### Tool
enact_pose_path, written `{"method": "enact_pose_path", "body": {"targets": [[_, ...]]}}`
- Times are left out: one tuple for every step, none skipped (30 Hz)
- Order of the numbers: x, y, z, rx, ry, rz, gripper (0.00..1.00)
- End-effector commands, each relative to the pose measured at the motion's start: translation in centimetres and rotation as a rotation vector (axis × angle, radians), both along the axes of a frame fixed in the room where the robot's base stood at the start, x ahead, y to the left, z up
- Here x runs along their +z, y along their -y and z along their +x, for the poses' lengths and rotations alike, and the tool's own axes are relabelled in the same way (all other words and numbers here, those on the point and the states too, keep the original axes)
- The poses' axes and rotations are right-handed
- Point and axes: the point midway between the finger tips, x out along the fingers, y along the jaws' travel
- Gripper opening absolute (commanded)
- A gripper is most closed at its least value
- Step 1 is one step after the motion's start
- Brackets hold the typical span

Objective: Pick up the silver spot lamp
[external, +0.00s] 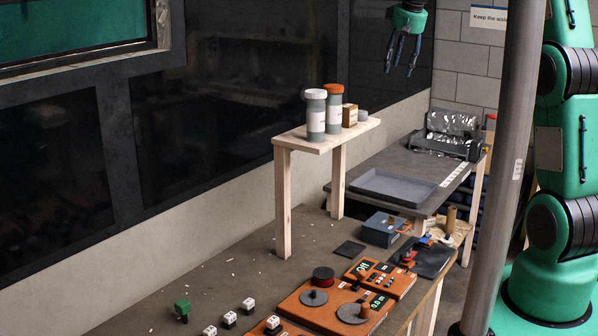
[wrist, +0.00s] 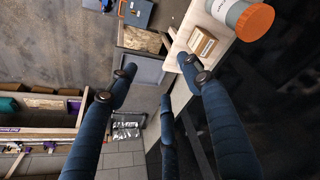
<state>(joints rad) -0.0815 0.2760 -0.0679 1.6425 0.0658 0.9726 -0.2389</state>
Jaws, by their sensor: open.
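A small silver-grey round piece (external: 363,116), which looks like the spot lamp, sits at the right end of the raised wooden shelf (external: 313,147), beside a small brown box (external: 349,115). It is too small to make out in detail. My gripper (external: 402,68) is open and empty, in the air above and to the right of the shelf. In the wrist view my gripper's fingers (wrist: 160,78) are spread wide with nothing between them. The brown box (wrist: 202,43) shows there near the right finger; the lamp seems hidden behind that finger.
A white-capped jar (external: 316,116) and an orange-capped jar (external: 334,108) stand left of the box. A grey tray (external: 392,189) and a dark bin with shiny foil (external: 447,134) stand on the table behind. A metal pole (external: 507,150) rises at the right.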

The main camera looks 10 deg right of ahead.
Motion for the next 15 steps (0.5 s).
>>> {"method": "enact_pose_path", "body": {"targets": [[-0.1, -0.4, 1.4, 0.007, -0.007, 0.0, 0.5], [-0.3, -0.5, 2.1, 0.012, -0.01, -0.001, 0.5], [-0.5, -0.8, 3.1, 0.019, -0.014, -0.001, 0.5], [-0.7, -1.0, 3.8, 0.024, -0.016, -0.001, 0.5], [-0.9, -1.2, 4.5, 0.03, -0.019, -0.002, 0.5], [-1.2, -1.5, 5.5, 0.035, -0.022, -0.002, 0.5], [-1.5, -1.7, 6.2, 0.04, -0.025, -0.003, 0.5], [-1.7, -1.9, 6.9, 0.045, -0.027, -0.003, 0.5], [-2.2, -2.2, 7.8, 0.051, -0.031, -0.003, 0.5], [-2.4, -2.4, 8.5, 0.057, -0.033, -0.003, 0.5], [-2.7, -2.6, 9.1, 0.061, -0.035, -0.003, 0.5], [-3.1, -2.9, 10.0, 0.068, -0.038, -0.005, 0.5], [-3.4, -3.1, 10.5, 0.073, -0.04, -0.005, 0.5], [-3.7, -3.3, 11.1, 0.076, -0.043, -0.004, 0.5], [-4.0, -3.5, 11.8, 0.081, -0.045, -0.005, 0.5]]}}
